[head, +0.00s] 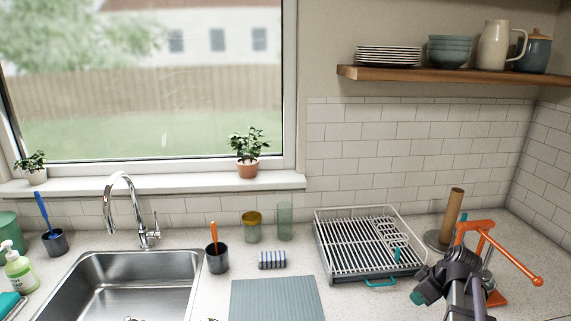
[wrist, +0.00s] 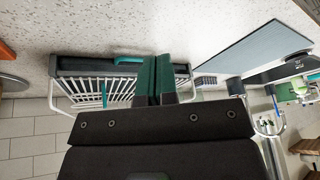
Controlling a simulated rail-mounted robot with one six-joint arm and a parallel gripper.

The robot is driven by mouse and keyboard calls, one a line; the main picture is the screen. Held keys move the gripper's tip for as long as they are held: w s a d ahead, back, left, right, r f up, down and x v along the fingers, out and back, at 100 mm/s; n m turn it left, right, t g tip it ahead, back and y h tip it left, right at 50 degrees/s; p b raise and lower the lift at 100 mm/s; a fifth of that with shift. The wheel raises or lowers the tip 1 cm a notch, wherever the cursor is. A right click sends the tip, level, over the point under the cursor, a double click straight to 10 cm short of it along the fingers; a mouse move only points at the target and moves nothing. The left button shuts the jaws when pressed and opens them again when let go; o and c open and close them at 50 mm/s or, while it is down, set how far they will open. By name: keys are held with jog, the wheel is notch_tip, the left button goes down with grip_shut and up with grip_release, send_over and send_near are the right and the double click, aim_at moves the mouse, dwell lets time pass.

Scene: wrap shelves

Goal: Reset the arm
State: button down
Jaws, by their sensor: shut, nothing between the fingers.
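My gripper (head: 420,297) is at the lower right of the head view, in front of the dish rack's right corner. Its teal fingertips point left and down. In the wrist view my gripper (wrist: 154,78) has its two teal fingers pressed together, with nothing between them. The wrist view looks upside down, with the counter at the top. My dark arm hides part of the counter and part of an orange stand behind it.
A white wire dish rack (head: 350,252) stands on the counter; it also shows in the wrist view (wrist: 82,92). An orange stand (head: 492,232) and a brown roll (head: 452,212) are close behind my arm. A grey mat (head: 275,299) and steel sink (head: 95,268) lie left.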

jog(key=s+a+m+g+h, duration=0.1)
jog(key=s+a+m, duration=0.1)
jog(key=a, duration=0.5)
jog(key=s+a+f+m+g+h, duration=0.1)
jog(key=s+a, duration=0.3)
jog(key=a, duration=0.4)
jog(key=s+a+m+g+h, duration=0.1)
jog(key=s+a+m, duration=0.2)
jog(key=a, duration=0.4)
jog(key=shift+s+a+f+m, duration=0.2)
jog(key=shift+s+m, duration=0.15)
jog(key=shift+m, duration=0.25)
